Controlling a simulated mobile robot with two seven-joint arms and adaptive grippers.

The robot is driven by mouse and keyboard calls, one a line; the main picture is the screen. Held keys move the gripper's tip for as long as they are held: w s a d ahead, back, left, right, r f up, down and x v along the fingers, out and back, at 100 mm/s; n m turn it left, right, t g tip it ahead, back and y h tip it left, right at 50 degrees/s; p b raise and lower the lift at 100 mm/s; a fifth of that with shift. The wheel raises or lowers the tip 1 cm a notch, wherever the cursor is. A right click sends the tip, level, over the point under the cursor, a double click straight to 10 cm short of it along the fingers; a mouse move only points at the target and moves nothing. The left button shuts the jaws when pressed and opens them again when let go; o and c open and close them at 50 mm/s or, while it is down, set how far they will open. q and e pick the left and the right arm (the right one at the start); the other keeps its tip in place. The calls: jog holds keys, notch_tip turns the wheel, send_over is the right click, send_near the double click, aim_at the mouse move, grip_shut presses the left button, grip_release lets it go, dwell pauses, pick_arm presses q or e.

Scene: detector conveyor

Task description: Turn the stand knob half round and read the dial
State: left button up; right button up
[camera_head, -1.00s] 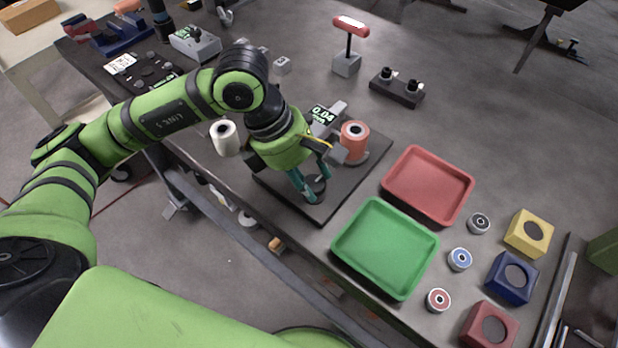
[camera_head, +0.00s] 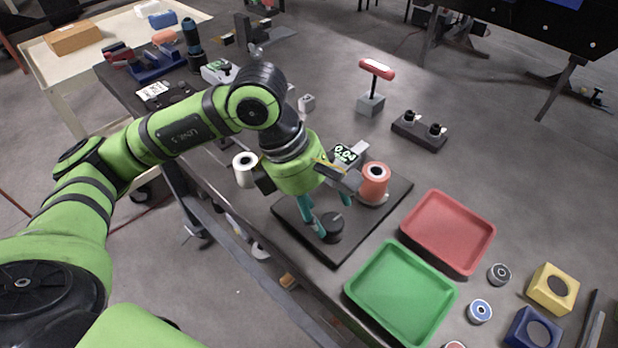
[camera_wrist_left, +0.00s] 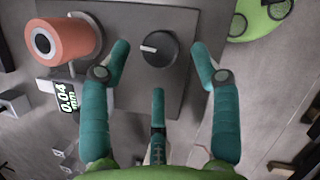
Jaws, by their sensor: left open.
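The stand knob (camera_head: 332,227) is a dark round knob on the dark stand base (camera_head: 300,238). In the left wrist view the knob (camera_wrist_left: 158,48) has a pale pointer mark aimed to the left. My left gripper (camera_head: 333,214) is at the knob. In the left wrist view the left gripper (camera_wrist_left: 160,54) is open, its teal fingers spread around the knob with visible gaps. My right gripper is not in view.
An orange spool (camera_head: 374,181) stands on the base beside the gripper, and a white spool (camera_head: 245,168) stands left of it. A red tray (camera_head: 493,236) and a green tray (camera_head: 453,300) lie to the right. A red-topped T-handle (camera_head: 377,69) stands behind.

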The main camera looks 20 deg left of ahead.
pick_arm(q)
jog(key=v, duration=0.9)
